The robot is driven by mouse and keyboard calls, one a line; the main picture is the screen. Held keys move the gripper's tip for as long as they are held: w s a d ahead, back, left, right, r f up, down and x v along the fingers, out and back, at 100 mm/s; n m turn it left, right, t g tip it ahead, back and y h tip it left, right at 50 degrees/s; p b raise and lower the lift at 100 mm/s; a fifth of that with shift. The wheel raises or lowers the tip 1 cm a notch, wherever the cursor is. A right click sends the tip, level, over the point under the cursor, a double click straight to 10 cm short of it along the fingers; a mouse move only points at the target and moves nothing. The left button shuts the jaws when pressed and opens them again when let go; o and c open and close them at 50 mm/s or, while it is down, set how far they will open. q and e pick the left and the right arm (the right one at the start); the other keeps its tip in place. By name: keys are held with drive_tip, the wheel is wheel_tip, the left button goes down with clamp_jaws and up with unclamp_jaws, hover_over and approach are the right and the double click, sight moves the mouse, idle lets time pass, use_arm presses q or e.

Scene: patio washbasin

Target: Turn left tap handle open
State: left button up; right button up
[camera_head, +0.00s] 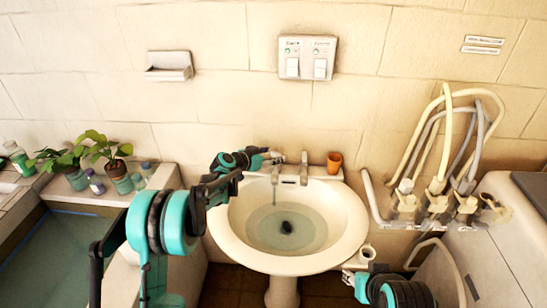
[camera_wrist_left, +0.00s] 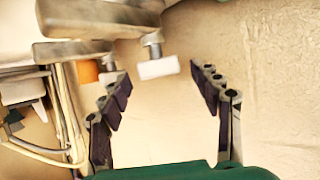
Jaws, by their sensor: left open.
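The white washbasin (camera_head: 340,215) holds water and has two metal taps at its back edge. The left tap (camera_head: 275,170) and the right tap (camera_head: 303,165) stand side by side. My left gripper (camera_head: 266,154) reaches in from the left to the top of the left tap. In the left wrist view my left gripper (camera_wrist_left: 158,80) is open, with its fingers spread to either side of a pale tap handle (camera_wrist_left: 157,69). The handle sits between the fingertips, apart from both.
An orange cup (camera_head: 334,162) stands right of the taps. A switch panel (camera_head: 307,57) and a soap dish (camera_head: 168,66) are on the wall. Potted plants (camera_head: 107,152) and bottles (camera_head: 18,158) stand at left. Pale hoses (camera_head: 441,135) hang at right.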

use_arm(q)
drive_tip(key=shift+w+d+f, duration=0.2)
drive_tip(key=shift+w+d, duration=0.1)
drive_tip(key=shift+w, duration=0.15)
drive_tip(key=c, duration=1.2)
drive_tip(key=shift+o, duration=0.2)
drive_tip(key=shift+s+d+n, duration=0.1)
drive_tip(key=shift+n, duration=0.2)
drive_tip(key=shift+s+d+n+t+y, duration=0.15)
drive_tip(key=shift+n+t+y, duration=0.45)
drive_tip(key=shift+n+y, duration=0.5)
drive_tip(key=shift+w+d+n+t+y, duration=0.15)
drive_tip(key=shift+n+t+y, duration=0.45)
drive_tip(key=shift+n+y, duration=0.5)
drive_tip(key=shift+s+d+n+y, duration=0.1)
drive_tip(key=shift+n+y, duration=0.8)
drive_tip(key=shift+y, duration=0.5)
drive_tip(key=shift+n+y, duration=0.4)
drive_tip(key=shift+y, duration=0.1)
